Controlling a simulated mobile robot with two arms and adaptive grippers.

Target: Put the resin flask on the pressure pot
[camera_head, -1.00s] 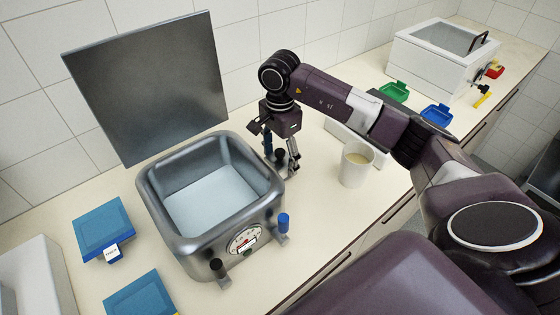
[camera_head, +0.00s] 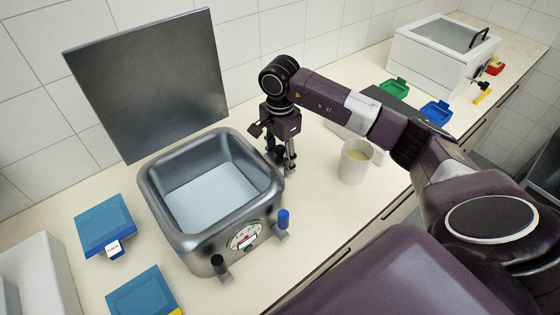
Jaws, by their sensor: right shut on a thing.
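The pressure pot (camera_head: 196,251) is a metal vessel with an open top, a pale inside and a dial on its front. Its lid, a dark grey panel (camera_head: 150,85), stands upright behind it. A white cup-shaped vessel (camera_head: 353,172) with beige contents stands upright right of the pot; it may be the resin flask. My right gripper (camera_head: 281,165) points down beside the pot's back right corner, left of the vessel and apart from it. It is shut on a dark, partly blue thing, mostly hidden, perhaps a pot clamp. My left gripper is not in view.
A blue-topped clamp (camera_head: 283,221) and a black-topped clamp (camera_head: 219,266) stick out from the pot's front. Blue trays (camera_head: 103,224) (camera_head: 141,293) lie left. Green (camera_head: 394,89) and blue (camera_head: 436,112) trays and a white box (camera_head: 435,62) stand farther right. Counter before the vessel is clear.

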